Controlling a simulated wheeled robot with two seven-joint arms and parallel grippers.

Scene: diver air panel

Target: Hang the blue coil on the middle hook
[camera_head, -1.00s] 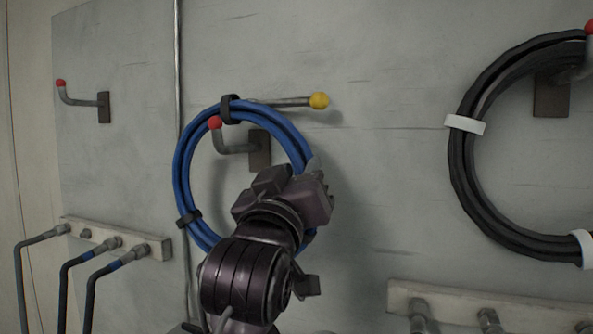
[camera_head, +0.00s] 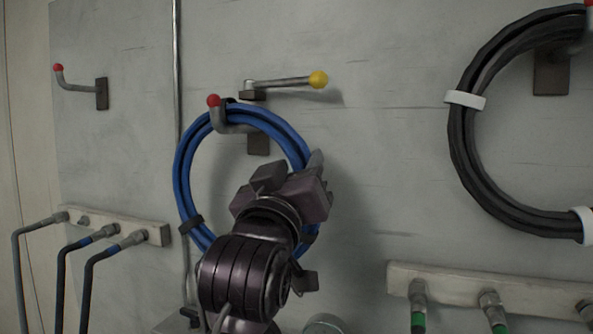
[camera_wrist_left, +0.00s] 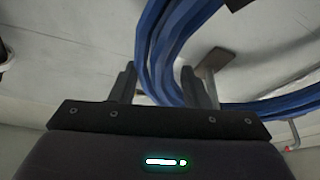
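The blue coil (camera_head: 184,172) is upright against the panel in the head view, its top at the middle hook (camera_head: 232,128). The hook's upturned red tip (camera_head: 214,101) shows in front of the coil's upper part, and its arm passes under the coil's top. Whether the coil's weight rests on the hook I cannot tell. My left gripper (camera_head: 312,172) is at the coil's lower right side. In the wrist view its fingers (camera_wrist_left: 160,88) stand on both sides of the blue coil (camera_wrist_left: 163,45), closed on it. My arm hides the coil's lower right. My right gripper is not in view.
A lever with a yellow ball (camera_head: 318,79) sticks out just above the coil. An empty red-tipped hook (camera_head: 75,86) is at left. A black coil (camera_head: 465,150) hangs at right. Hose manifolds are at lower left (camera_head: 150,232) and lower right (camera_head: 455,286).

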